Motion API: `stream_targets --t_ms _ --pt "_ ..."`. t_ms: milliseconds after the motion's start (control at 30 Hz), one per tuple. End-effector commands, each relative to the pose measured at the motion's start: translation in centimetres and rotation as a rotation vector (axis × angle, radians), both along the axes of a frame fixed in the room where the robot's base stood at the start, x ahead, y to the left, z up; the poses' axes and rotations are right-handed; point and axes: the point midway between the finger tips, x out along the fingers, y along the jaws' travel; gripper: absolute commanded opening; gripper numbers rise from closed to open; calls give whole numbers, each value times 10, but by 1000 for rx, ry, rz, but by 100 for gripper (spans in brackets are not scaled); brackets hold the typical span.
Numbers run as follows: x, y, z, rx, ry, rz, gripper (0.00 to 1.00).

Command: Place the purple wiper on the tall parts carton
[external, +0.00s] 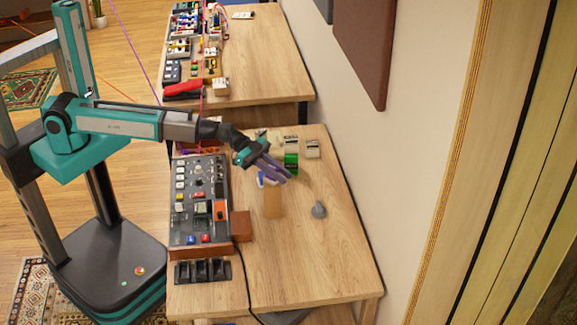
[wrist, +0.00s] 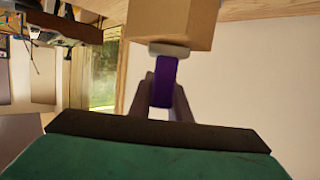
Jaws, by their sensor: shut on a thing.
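My gripper (external: 283,175) reaches over the desk from the left, its fingers at the top of the tall parts carton (external: 273,203). The carton is a plain tan upright block on the desk. In the wrist view my gripper (wrist: 164,96) is shut on the purple wiper (wrist: 164,79), which shows between the two fingers with a pale pad at its far end. The carton (wrist: 172,22) fills the top middle of that view, right by the pale pad. I cannot tell whether they touch. In the external view the wiper is hard to tell from the fingers.
A grey control panel (external: 200,190) with buttons lies left of the carton, with a brown block (external: 241,226) beside it. A green box (external: 291,163) and small cream boxes (external: 312,149) stand behind. A grey lump (external: 319,210) lies right. The desk's front right is clear.

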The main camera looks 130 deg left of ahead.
Motion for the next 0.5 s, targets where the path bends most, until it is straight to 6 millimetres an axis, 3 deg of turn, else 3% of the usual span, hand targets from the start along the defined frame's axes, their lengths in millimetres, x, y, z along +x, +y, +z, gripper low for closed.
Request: stream_targets --t_ms 367,400,500 --pt "0 0 -4 0 -1 0 0" --pt "0 0 -3 0 0 0 24" --pt "0 0 -3 0 0 0 36"
